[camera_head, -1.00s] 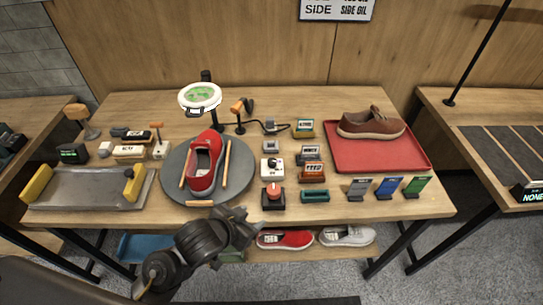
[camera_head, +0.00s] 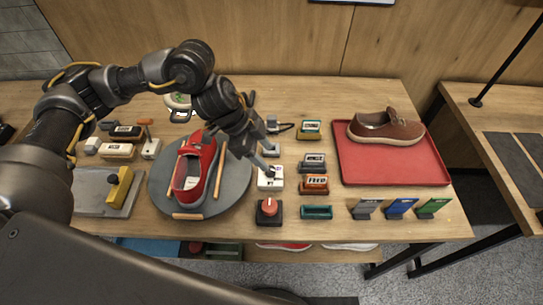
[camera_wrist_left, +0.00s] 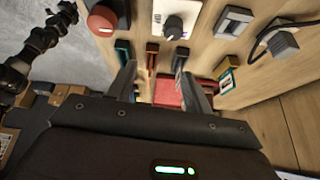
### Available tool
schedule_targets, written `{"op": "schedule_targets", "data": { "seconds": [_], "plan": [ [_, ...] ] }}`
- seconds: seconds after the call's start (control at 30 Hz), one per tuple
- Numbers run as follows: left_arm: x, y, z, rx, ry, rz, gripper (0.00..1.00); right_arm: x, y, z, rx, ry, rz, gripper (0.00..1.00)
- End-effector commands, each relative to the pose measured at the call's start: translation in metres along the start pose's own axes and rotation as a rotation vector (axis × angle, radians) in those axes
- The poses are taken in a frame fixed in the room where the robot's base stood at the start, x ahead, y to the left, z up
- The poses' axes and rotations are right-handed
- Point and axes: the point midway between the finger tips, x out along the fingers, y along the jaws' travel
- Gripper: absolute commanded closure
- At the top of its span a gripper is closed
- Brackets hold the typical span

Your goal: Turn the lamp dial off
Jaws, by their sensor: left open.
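The dial is a dark round knob on a white plate (camera_head: 270,184), right of the turntable in the head view. The same dial shows at the top of the left wrist view (camera_wrist_left: 173,27). My left gripper (camera_head: 271,165) is open and points down over the dial's far side, partly covering it. Its two fingers (camera_wrist_left: 159,82) are apart and empty in the wrist view, with the dial beyond them. I cannot tell whether a finger touches it. The round lamp (camera_head: 178,100) is partly hidden behind my left arm. A dark jointed arm, apparently my right, shows in the wrist view.
A red knob on a black base (camera_head: 268,210) is just nearer than the dial. A red sneaker (camera_head: 195,165) lies on the grey turntable (camera_head: 238,185). Small labelled blocks (camera_head: 314,183) stand close to the right. A red tray (camera_head: 380,175) holds a brown shoe (camera_head: 388,128).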

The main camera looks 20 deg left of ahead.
Motion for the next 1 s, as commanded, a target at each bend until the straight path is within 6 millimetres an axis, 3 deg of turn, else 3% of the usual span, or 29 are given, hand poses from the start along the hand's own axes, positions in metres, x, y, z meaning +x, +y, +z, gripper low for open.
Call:
{"op": "schedule_targets", "data": {
  "seconds": [0.17,0.37,0.47,0.8,1.0],
  "plan": [
    [-0.021,-0.009,0.021,-0.061,-0.088,0.009,0.49,0.000,-0.001,0.005,0.000,-0.006,-0.001,1.00],
    [-0.020,-0.010,0.024,-0.069,-0.099,0.013,0.49,-0.001,-0.002,0.009,0.000,-0.011,-0.002,1.00],
    [-0.011,-0.009,0.024,-0.070,-0.098,0.014,0.49,-0.003,-0.002,0.009,0.000,-0.012,-0.002,1.00],
    [0.049,-0.008,0.030,-0.072,-0.097,0.013,0.49,-0.012,-0.002,0.008,0.000,-0.012,-0.003,1.00],
    [0.075,-0.008,0.033,-0.070,-0.096,0.012,0.49,-0.014,-0.002,0.006,0.000,-0.010,-0.003,1.00]
  ]
}}
